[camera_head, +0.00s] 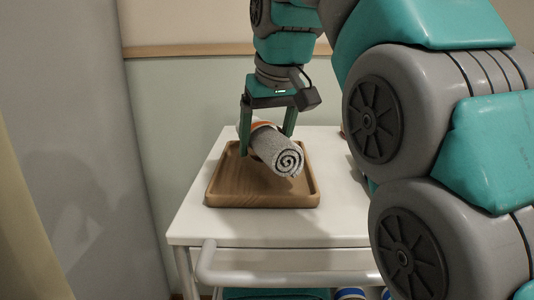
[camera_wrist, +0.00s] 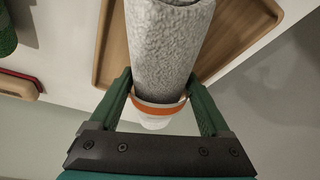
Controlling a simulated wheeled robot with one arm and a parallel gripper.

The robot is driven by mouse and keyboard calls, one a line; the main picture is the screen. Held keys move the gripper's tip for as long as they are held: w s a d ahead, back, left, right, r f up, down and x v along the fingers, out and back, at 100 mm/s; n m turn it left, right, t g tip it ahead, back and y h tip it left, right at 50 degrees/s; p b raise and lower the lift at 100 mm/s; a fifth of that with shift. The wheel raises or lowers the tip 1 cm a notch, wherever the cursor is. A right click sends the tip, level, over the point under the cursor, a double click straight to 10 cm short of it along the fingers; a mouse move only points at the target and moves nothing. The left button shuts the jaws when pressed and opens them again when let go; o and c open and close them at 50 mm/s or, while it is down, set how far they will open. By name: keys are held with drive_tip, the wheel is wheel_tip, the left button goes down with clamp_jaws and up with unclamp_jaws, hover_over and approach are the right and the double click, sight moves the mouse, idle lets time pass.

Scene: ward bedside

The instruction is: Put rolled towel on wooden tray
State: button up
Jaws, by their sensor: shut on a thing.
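A grey rolled towel (camera_head: 277,153) with a dark spiral at its end and an orange-and-white band is held in my gripper (camera_head: 268,145). It also shows in the wrist view (camera_wrist: 165,45), with the band between the green fingers (camera_wrist: 158,108). The wooden tray (camera_head: 225,198) lies on the white cart top, under the towel. The towel appears above the tray; the head view does not clearly show whether its lower end touches it. The tray's rim also shows in the wrist view (camera_wrist: 104,50), behind the towel.
The white cart top (camera_head: 200,222) has free room in front of the tray. A cart handle (camera_head: 290,278) runs along the front edge. A green object (camera_wrist: 7,35) and a red-edged item (camera_wrist: 20,85) show at the left of the wrist view. A wall stands behind.

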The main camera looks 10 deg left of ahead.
drive_tip(key=shift+f, duration=1.05)
drive_tip(key=shift+f, duration=0.2)
drive_tip(key=o, duration=1.4)
drive_tip(key=shift+r, duration=0.1)
